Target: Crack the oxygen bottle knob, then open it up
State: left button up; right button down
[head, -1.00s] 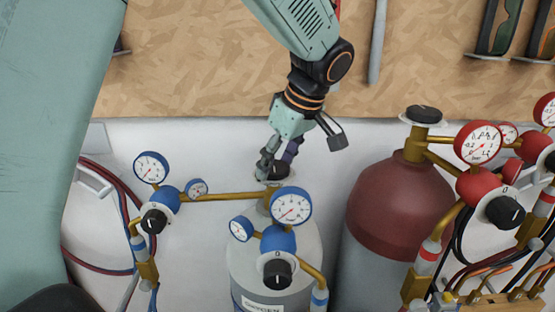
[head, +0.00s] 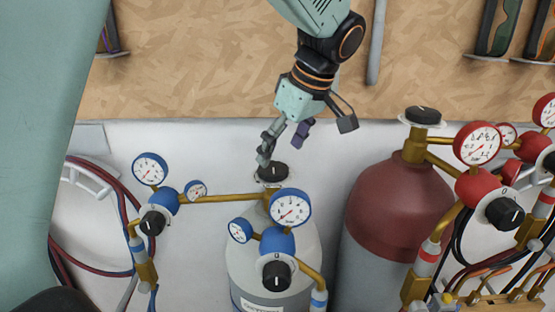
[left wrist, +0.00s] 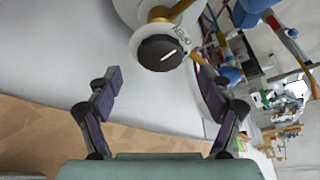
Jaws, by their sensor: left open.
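The oxygen bottle (head: 243,262) is a pale grey cylinder at lower centre in the head view, its label partly cut off. Its black valve knob (head: 271,171) sits on top, on a brass valve. My left gripper (head: 282,148) is above the knob with its fingers spread; one fingertip is close to the knob's upper left edge, and I cannot tell if it touches. My right gripper is out of view.
Blue gauges (head: 290,207) and a regulator with a black dial (head: 277,275) stand in front of the bottle. Another blue regulator (head: 164,199) is to the left. A red bottle (head: 400,210) with red gauges (head: 478,143) is to the right. A chipboard wall (head: 190,70) is behind.

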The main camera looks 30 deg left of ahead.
aim_at(274, 168)
pick_arm(q)
jog(key=v, duration=0.8)
jog(key=shift+s+d+r, duration=0.1)
jog(key=x, duration=1.2)
